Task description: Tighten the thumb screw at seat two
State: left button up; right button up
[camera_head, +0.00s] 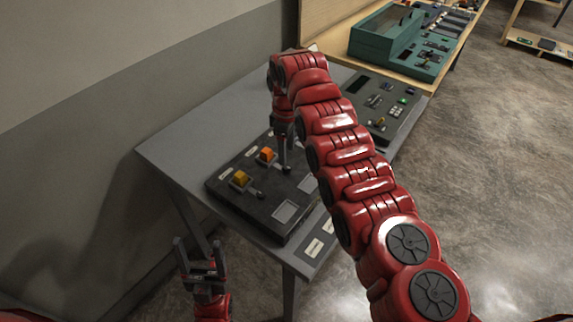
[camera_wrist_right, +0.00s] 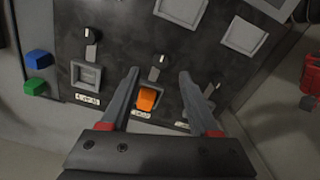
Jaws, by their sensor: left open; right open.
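A dark console (camera_head: 250,208) on the grey table carries a row of seats. An orange block (camera_head: 266,154) sits in the middle seat and a yellow block (camera_head: 240,178) in the nearer one. In the right wrist view, a dark knob with a white mark (camera_wrist_right: 163,60), apparently the middle seat's thumb screw, stands above the orange block (camera_wrist_right: 148,98). My right gripper (camera_wrist_right: 160,80) is open, its fingers either side of the orange block in that view, tips pointing at the knob. Contact is unclear. My left gripper (camera_head: 200,258) is open and empty, off the table's front left edge.
Another seat (camera_wrist_right: 87,75) looks empty, with its own knob (camera_wrist_right: 92,33). Blue (camera_wrist_right: 38,59) and green (camera_wrist_right: 35,88) blocks lie beside the console. A second panel (camera_head: 385,100) and a teal case (camera_head: 390,45) stand farther back. My right arm crosses over the table.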

aim_at(287, 166)
notch_tip(287, 166, down, 5)
jog(key=shift+f+p, duration=0.1)
jog(key=shift+p, duration=0.4)
jog(key=shift+c, duration=0.2)
grip_shut()
